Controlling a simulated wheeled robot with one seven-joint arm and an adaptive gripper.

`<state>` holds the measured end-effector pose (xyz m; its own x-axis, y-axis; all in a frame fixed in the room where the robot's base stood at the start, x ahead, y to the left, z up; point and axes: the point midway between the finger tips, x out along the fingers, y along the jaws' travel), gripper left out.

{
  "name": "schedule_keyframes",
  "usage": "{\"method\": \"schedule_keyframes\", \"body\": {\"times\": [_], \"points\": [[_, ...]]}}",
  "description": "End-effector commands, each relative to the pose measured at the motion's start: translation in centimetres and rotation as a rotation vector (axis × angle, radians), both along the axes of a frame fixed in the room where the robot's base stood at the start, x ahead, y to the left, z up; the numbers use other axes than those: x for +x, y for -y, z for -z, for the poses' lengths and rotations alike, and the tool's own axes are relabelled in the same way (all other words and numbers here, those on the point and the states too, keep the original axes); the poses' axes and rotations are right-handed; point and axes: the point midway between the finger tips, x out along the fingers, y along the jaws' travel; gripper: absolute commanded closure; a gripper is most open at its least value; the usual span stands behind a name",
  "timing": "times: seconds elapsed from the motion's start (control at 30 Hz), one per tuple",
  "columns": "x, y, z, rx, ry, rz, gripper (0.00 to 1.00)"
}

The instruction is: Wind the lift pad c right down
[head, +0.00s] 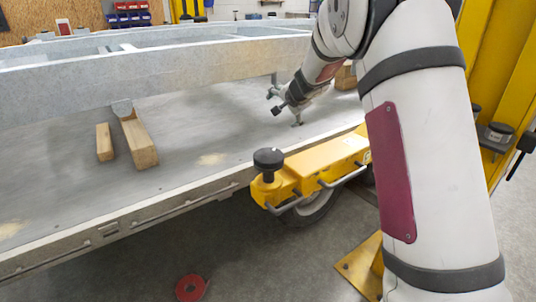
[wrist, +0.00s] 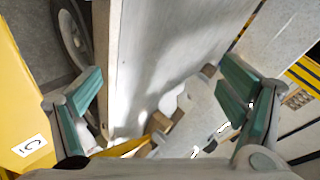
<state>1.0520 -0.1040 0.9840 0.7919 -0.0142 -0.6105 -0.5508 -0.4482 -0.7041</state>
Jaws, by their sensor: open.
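In the head view a round black lift pad (head: 268,159) stands upright on a stem at the end of a yellow lift arm (head: 318,163), beside the edge of the grey platform. I cannot read a letter on it there. A white label with a C (wrist: 32,146) is on a yellow part (wrist: 14,95) at the left of the wrist view. I cannot tell which yellow part this is. My gripper (head: 285,107) is over the platform, beyond the pad and apart from it. In the wrist view my gripper (wrist: 160,100) is open, its green-faced fingers wide apart with nothing held.
A galvanised trailer beam (head: 130,83) crosses above the platform (head: 190,150). Wooden blocks (head: 140,143) stand under it. A yellow post (head: 510,65) and another round pad (head: 498,132) are at the right. A red roll (head: 191,287) lies on the otherwise mostly clear floor in front.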

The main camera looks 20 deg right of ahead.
Motion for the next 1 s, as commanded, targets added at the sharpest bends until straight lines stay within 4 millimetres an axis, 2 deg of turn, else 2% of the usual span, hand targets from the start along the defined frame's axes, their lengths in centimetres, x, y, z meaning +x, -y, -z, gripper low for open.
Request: {"method": "schedule_keyframes", "body": {"times": [0.2, 0.3, 0.43, 0.57, 0.7, 0.87, 1.0], "points": [[-6.0, -2.9, 4.4, 0.410, -0.234, -0.134, 0.10], [-8.4, -3.3, 6.3, 0.622, -0.347, -0.146, 0.10], [-11.4, -2.9, 7.9, 0.916, -0.485, -0.138, 0.10], [-14.6, -1.5, 8.1, 1.239, -0.617, -0.130, 0.10], [-17.8, 0.5, 7.1, 1.537, -0.732, -0.149, 0.10], [-20.0, 2.3, 6.0, 1.725, -0.802, -0.183, 0.10], [-20.5, 2.4, 5.6, 1.772, -0.822, -0.197, 0.10]]}}
